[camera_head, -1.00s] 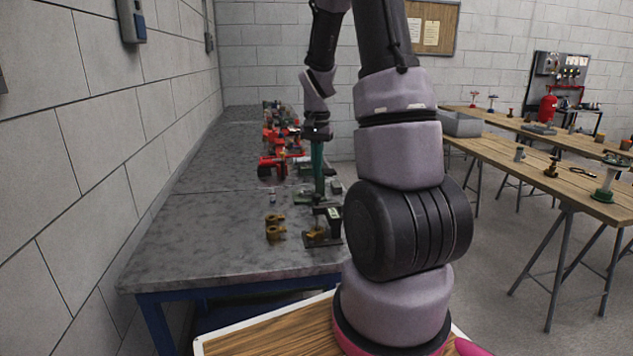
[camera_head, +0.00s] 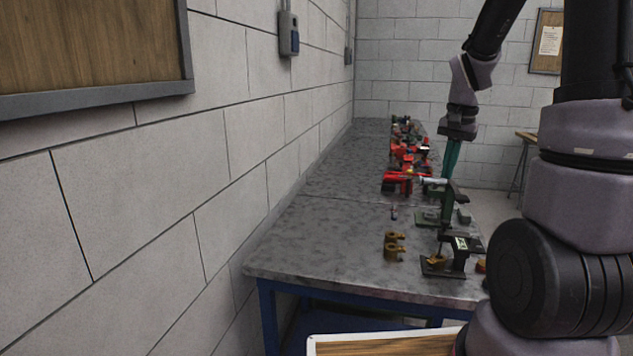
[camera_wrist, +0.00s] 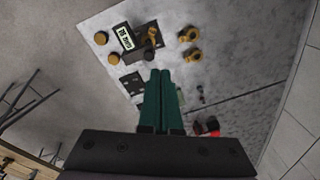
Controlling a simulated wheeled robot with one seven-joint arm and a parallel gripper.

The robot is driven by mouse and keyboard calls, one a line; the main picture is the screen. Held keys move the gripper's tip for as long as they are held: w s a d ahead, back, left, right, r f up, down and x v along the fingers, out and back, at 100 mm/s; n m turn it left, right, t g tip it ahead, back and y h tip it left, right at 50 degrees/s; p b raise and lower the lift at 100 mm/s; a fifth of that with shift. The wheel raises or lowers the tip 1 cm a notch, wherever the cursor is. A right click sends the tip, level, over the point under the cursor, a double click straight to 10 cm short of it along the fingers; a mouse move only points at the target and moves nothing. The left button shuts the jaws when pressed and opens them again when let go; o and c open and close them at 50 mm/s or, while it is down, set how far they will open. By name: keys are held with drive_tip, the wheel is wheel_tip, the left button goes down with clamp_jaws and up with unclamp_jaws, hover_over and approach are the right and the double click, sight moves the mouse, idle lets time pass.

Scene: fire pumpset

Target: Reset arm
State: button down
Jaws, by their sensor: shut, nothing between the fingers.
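My gripper (camera_head: 449,172) hangs from my arm over the right side of the grey workbench (camera_head: 330,247) in the head view, pointing down. Its two green fingers are shut together with nothing between them; they also show in the wrist view (camera_wrist: 161,80). Below and around the fingertips are a small dark stand with a labelled block (camera_head: 462,250) and brass fittings (camera_head: 393,246). In the wrist view the labelled block (camera_wrist: 124,37) and brass fittings (camera_wrist: 190,45) lie beyond the fingertips. I cannot tell how high the fingertips are above the bench.
Red pump parts (camera_head: 405,180) and other fittings crowd the bench's far right side. The bench's left part is clear. A block wall (camera_head: 160,190) runs along the left, with a framed board (camera_head: 90,45) and a wall box (camera_head: 288,33). A wooden-topped surface (camera_head: 385,345) is at the bottom.

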drive_tip(key=s+a+r+n+t+y, duration=0.1)
drive_tip(key=s+a+r+n+t, duration=0.1)
drive_tip(key=s+a+r, duration=0.3)
drive_tip(key=s+a+r+n+t, duration=0.2)
drive_tip(key=s+a+r, duration=0.3)
drive_tip(key=s+r, duration=0.5)
drive_tip(key=s+t, duration=0.1)
drive_tip(key=s, duration=0.1)
drive_tip(key=shift+s+a+t+y, duration=0.3)
drive_tip(key=shift+t+y, duration=0.1)
drive_tip(key=shift+r, duration=0.1)
drive_tip(key=w+d+f+n+g+h, duration=0.1)
drive_tip(key=w+d+f+n+g, duration=0.15)
drive_tip(key=w, duration=0.35)
drive_tip(key=w+d+f+n+g, duration=0.1)
drive_tip(key=w+d+f, duration=0.3)
drive_tip(key=w, duration=0.2)
drive_tip(key=shift+w+d+f+n+g+h, duration=0.15)
drive_tip(key=shift+w+d+f+n+g, duration=0.75)
drive_tip(key=shift+f, duration=2.5)
drive_tip(key=shift+w+d+f+n+g+h, duration=0.3)
drive_tip(key=shift+w+d+f, duration=1.25)
drive_tip(key=shift+f, duration=1.8)
drive_tip(key=shift+w+d+f+n+g+h, duration=0.1)
drive_tip(key=shift+w+d+f+n+g, duration=0.85)
drive_tip(key=shift+f, duration=2.45)
drive_tip(key=shift+w+f+m+t, duration=0.15)
drive_tip(key=shift+w+m+t, duration=0.15)
drive_tip(key=shift+w, duration=0.1)
